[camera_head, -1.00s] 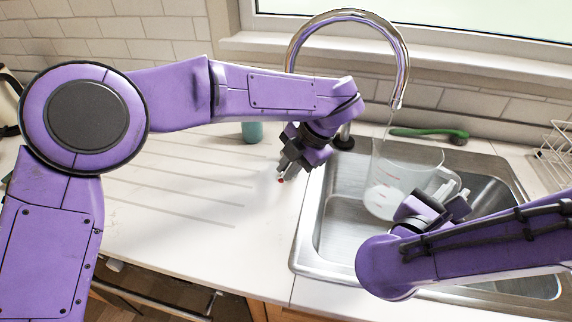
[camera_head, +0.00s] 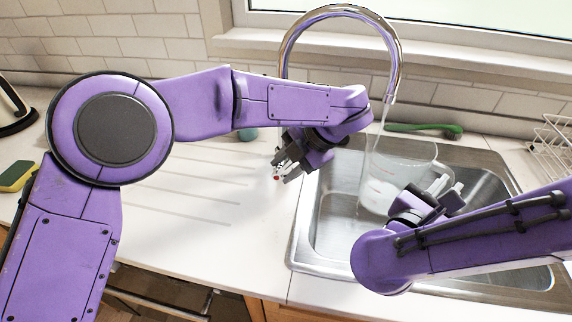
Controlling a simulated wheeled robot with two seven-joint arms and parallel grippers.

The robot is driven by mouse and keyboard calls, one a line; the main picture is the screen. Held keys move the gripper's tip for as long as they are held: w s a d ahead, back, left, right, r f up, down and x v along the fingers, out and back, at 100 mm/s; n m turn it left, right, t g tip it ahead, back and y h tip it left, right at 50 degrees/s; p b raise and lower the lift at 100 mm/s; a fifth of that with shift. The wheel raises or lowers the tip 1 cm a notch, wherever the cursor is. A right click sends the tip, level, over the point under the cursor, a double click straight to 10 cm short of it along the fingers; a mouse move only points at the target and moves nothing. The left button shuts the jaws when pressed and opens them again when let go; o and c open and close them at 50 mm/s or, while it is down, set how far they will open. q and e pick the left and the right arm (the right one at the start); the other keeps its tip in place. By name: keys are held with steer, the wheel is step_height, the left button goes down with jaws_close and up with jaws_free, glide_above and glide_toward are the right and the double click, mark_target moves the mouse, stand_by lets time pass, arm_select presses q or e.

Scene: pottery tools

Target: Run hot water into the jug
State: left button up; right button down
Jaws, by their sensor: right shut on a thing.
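The clear jug (camera_head: 398,172) with red markings stands or hangs inside the steel sink, below the spout of the chrome tap (camera_head: 398,60). A thin stream of water (camera_head: 374,140) falls from the spout into the left side of the jug; the water level is hard to read. My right gripper (camera_head: 446,188) is at the jug's right side, shut on its handle, which is mostly hidden. My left gripper (camera_head: 284,172) is over the counter left of the sink, apart from the jug. Its jaw gap is unclear. My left arm hides the tap's base.
The sink (camera_head: 330,228) has a raised rim. A green-handled brush (camera_head: 422,128) lies behind it, and a wire rack (camera_head: 553,150) stands at right. A teal object (camera_head: 248,134) is partly behind my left arm. A sponge (camera_head: 15,176) lies far left. The ribbed counter (camera_head: 180,220) is clear.

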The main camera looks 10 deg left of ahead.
arm_select(q)
steer(key=shift+r, duration=0.1)
steer(key=v, duration=0.7)
steer(key=shift+d, duration=0.2)
steer(key=shift+r, duration=0.15)
steer(key=shift+c, duration=0.3)
